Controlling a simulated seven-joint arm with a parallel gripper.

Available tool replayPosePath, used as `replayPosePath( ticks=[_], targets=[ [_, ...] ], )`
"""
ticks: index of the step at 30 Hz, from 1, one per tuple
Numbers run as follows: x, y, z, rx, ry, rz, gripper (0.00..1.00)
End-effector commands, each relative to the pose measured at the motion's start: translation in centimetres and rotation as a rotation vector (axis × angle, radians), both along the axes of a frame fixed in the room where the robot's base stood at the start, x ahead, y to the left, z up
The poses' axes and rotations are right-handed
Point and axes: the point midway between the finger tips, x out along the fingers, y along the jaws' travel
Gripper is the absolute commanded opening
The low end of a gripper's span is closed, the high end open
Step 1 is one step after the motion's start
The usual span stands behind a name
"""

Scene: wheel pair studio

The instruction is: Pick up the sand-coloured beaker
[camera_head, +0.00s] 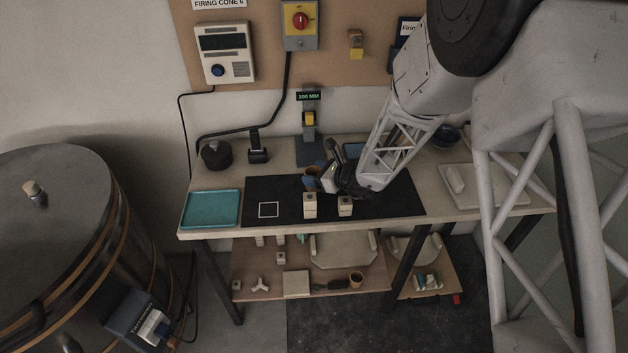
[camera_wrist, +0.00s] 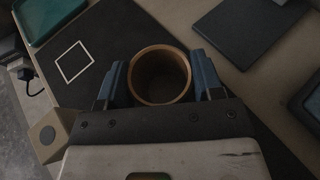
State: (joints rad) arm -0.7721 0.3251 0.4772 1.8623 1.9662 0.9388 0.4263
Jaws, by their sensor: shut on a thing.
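The sand-coloured beaker (camera_wrist: 160,98) sits between the two blue fingers of my gripper (camera_wrist: 161,78) in the wrist view. Its tan rim faces the camera and its inside is dark and looks empty. The fingers press on it from both sides. In the head view the beaker (camera_head: 311,169) shows as a small brown patch beside my gripper (camera_head: 317,178), over the back part of the black mat (camera_head: 395,202). The gripper hides much of it. I cannot tell whether its base touches the mat.
Two pale blocks, one (camera_head: 310,205) left of the other (camera_head: 345,206), stand close in front of the gripper. A teal tray (camera_head: 211,209) lies at the left, next to a white square outline (camera_head: 268,210) on the mat. A height gauge (camera_head: 309,125) stands behind.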

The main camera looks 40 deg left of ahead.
Motion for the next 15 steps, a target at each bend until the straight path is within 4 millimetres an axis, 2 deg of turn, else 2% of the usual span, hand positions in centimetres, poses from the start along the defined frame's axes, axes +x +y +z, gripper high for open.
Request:
replayPosePath(
  ticks=[8,15],
  targets=[
    [0.0,0.0,0.3,0.000,0.000,0.000,0.34],
    [0.0,0.0,2.2,0.001,-0.002,0.001,0.34]
  ],
)
